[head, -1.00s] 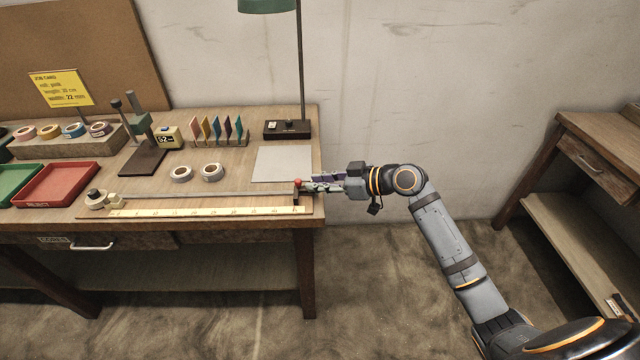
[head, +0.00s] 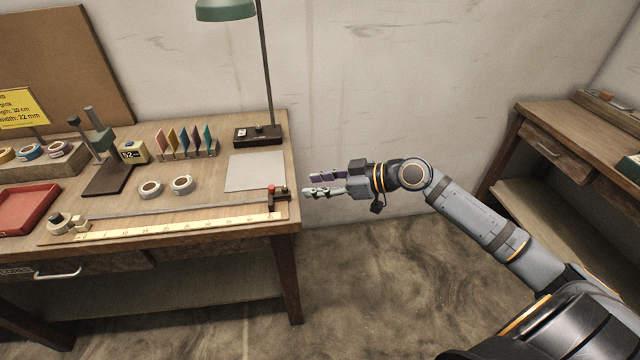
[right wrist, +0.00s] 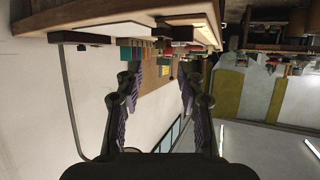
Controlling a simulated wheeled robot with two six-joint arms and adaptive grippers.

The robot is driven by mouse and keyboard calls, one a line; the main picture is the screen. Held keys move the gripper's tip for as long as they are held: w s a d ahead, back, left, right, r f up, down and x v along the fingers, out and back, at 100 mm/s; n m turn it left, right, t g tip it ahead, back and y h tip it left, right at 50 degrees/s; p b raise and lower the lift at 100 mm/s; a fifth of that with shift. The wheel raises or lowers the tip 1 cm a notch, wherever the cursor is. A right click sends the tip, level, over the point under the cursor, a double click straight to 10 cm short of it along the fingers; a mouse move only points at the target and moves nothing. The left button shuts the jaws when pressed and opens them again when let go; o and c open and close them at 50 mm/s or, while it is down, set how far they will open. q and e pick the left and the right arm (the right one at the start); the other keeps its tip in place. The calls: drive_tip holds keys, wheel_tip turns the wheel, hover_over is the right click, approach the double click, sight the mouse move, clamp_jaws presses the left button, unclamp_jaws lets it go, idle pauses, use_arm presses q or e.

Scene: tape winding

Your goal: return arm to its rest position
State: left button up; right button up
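My right gripper (head: 325,184) is just off the right end of the wooden workbench (head: 140,262), apart from the red-topped stop (head: 272,191) at the end of the winding rail. Its two fingers stand apart with nothing between them; in the right wrist view the open fingers (right wrist: 160,95) also show empty. My right arm (head: 475,215) reaches in from the lower right. My left gripper is in neither view.
On the bench are a yellow ruler strip (head: 180,226), white tape rolls (head: 182,185), a grey sheet (head: 255,171), a lamp (head: 268,70) and a red tray (head: 28,208). A second wooden table (head: 575,150) stands at right. Open floor (head: 370,260) lies between.

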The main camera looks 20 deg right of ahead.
drive_tip(key=shift+s+d+r, duration=0.15)
drive_tip(key=shift+s+d, duration=0.05)
idle(0.5)
drive_tip(key=w+d+f+m+t+h+p, duration=0.1)
drive_tip(key=w+d+f+m+h+p, duration=0.15)
drive_tip(key=d+f, duration=0.45)
drive_tip(key=w+d+f+m+t+h+p, duration=0.1)
drive_tip(key=d+f+m+h, duration=0.3)
drive_tip(key=d+f, duration=0.35)
drive_tip(key=s+d+f+m+g+h+p, duration=0.25)
drive_tip(key=s+f, duration=0.35)
drive_tip(key=f, duration=0.3)
drive_tip(key=s+d+f+m+g+h+p, duration=0.1)
drive_tip(key=s+d+f, duration=0.3)
drive_tip(key=f, duration=0.6)
drive_tip(key=s+a+f+g+h+p, duration=0.1)
drive_tip(key=s+a+f+g, duration=0.15)
drive_tip(key=s+f, duration=0.55)
drive_tip(key=s+a+f+g+p, duration=0.1)
drive_tip(key=s+a+f, duration=0.3)
drive_tip(key=s, duration=0.7)
drive_tip(key=s+a+f+g+p, duration=0.1)
drive_tip(key=s+a, duration=0.3)
drive_tip(key=s, duration=0.4)
drive_tip(key=s+a+f+g+p, duration=0.1)
drive_tip(key=s+a+f, duration=0.3)
drive_tip(key=s, duration=0.5)
drive_tip(key=shift+a+f+n+g, duration=0.35)
drive_tip(key=shift+a+n+g, duration=0.05)
drive_tip(key=shift+a, duration=0.2)
